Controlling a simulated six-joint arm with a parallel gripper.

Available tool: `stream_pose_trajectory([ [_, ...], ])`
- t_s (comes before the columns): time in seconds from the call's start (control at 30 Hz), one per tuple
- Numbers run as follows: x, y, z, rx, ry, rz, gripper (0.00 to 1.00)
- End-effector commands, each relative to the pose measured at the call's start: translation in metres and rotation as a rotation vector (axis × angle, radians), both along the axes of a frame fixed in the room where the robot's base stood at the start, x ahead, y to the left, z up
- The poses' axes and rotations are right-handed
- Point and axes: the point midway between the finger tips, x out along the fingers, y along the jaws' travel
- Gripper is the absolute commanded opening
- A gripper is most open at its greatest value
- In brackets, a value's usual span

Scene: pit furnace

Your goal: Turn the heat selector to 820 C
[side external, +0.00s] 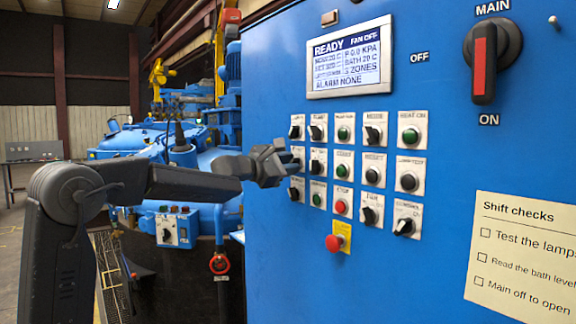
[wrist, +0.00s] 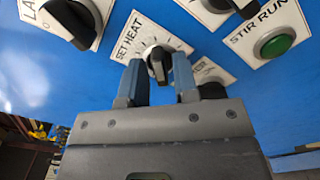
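The heat selector (wrist: 157,63), a black knob on a white plate marked SET HEAT, sits on the blue panel between my fingertips in the wrist view. Its pointer grip is roughly upright in that picture. My gripper (wrist: 157,75) is open, with one blue finger on each side of the knob; I see narrow gaps but cannot tell the depth. In the side view my gripper (side external: 288,164) is at the left column of the controls and hides most of the selector. The scale numbers are too small to read.
The blue panel (side external: 270,90) holds several close-set knobs and buttons. A black knob (wrist: 70,18) and the green STIR RUN button (wrist: 274,42) are near the selector. The display (side external: 349,60) reads READY. A red emergency button (side external: 334,242) is below; the main switch (side external: 484,65) is upper right.

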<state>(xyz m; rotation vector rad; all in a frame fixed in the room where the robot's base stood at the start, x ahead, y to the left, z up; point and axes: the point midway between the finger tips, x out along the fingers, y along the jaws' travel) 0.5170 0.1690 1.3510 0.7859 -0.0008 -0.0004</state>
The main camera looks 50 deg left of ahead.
Motion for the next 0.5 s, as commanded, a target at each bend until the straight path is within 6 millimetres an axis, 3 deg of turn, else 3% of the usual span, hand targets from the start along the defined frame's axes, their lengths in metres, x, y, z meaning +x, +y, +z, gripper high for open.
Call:
stream_pose_trajectory([
  [0.1, 0.000, 0.000, 0.000, 0.000, 0.000, 0.000, 0.38],
  [0.33, -0.001, 0.000, 0.000, 0.000, 0.001, 0.001, 0.38],
  [0.5, -0.015, 0.000, 0.001, 0.001, -0.001, 0.001, 0.38],
])
